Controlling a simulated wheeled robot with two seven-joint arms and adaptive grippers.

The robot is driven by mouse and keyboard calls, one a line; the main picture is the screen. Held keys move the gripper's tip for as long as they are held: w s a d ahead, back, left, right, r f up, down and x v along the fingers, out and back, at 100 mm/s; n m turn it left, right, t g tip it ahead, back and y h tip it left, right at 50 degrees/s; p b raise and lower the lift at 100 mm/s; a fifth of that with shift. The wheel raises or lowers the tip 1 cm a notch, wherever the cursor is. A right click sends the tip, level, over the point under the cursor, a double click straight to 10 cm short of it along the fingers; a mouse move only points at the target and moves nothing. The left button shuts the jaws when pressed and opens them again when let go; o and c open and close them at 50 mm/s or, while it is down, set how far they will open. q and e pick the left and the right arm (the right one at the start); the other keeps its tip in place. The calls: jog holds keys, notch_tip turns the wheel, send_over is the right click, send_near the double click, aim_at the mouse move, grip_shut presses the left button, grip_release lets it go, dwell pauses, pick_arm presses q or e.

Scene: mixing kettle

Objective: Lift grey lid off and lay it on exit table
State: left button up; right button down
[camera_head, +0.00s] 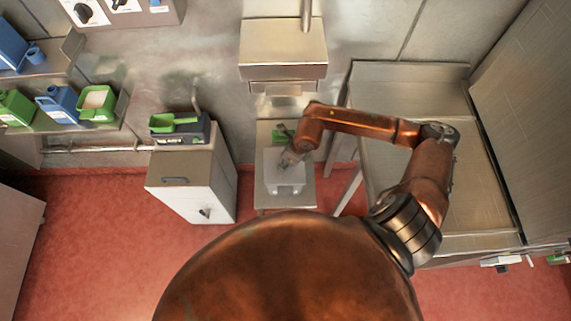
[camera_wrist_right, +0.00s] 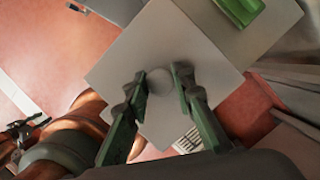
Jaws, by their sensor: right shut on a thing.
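The grey lid (camera_wrist_right: 205,60) is a flat square plate with a round knob (camera_wrist_right: 160,81) in the right wrist view. In the head view the pale lid (camera_head: 271,165) lies over a small steel stand (camera_head: 264,199) in the middle. My right gripper (camera_wrist_right: 158,84) is shut on the knob, one finger on each side. It also shows in the head view (camera_head: 288,158), above the lid. What is under the lid is hidden, and I cannot tell whether the lid is raised.
A long steel table (camera_head: 460,190) with a bare top stands at right. A steel hood box (camera_head: 284,55) hangs behind. A green item (camera_wrist_right: 240,10) sits beside the lid.

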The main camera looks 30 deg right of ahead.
jog(key=shift+r+p, duration=1.35)
jog(key=shift+r, duration=0.85)
jog(key=shift+a, duration=0.1)
